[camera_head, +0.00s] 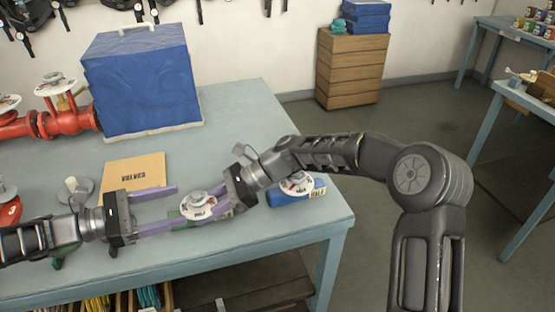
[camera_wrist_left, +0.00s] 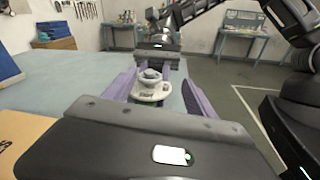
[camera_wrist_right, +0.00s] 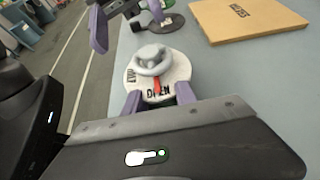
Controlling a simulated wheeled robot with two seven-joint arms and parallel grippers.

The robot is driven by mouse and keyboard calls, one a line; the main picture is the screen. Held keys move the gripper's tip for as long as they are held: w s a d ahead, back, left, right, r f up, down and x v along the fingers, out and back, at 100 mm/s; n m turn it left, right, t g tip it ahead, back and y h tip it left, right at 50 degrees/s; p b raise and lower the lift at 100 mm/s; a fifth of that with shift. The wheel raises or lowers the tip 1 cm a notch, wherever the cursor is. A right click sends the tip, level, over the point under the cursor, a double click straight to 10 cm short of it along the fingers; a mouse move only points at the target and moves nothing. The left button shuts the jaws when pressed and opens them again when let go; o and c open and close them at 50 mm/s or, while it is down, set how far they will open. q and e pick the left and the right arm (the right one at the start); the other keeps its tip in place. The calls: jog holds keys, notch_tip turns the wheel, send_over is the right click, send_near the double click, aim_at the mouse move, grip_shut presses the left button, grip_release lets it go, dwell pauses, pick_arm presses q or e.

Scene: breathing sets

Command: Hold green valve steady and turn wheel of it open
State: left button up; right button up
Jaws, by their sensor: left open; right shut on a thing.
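The green valve (camera_head: 197,207) stands near the table's front edge, with a white round plate and a grey-white wheel on top. Its green body (camera_wrist_left: 150,102) shows only a little under the plate. My right gripper (camera_head: 222,206) is shut on the green valve from the right, its fingers low beside the plate. In the right wrist view the wheel (camera_wrist_right: 153,60) sits over the plate, where "OPEN" is printed near a red mark.
A brown board marked "VALVES" (camera_head: 134,172) lies behind my left gripper. A blue valve (camera_head: 297,190) is just right of my right gripper. A blue covered box (camera_head: 140,85) and red valves (camera_head: 70,121) stand farther back. The table's front edge (camera_head: 230,257) is close.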

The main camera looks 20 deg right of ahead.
pick_arm(q)
jog(key=s+d+r+m, duration=0.5)
jog(key=d+r+m, duration=0.1)
jog(key=d, duration=0.4)
jog(key=s+d+r+m+g+y, duration=0.1)
jog(key=s+d+r+m, duration=0.4)
jog(key=d+r+m, duration=0.2)
jog(key=d+r, duration=0.2)
jog(key=d, duration=0.1)
jog(key=shift+s+d, duration=0.25)
jog(key=shift+d, duration=0.15)
jog(key=shift+r, duration=0.1)
pick_arm(e)
jog(key=o, duration=1.1)
jog(key=shift+c, duration=0.2)
jog(key=v, duration=1.2)
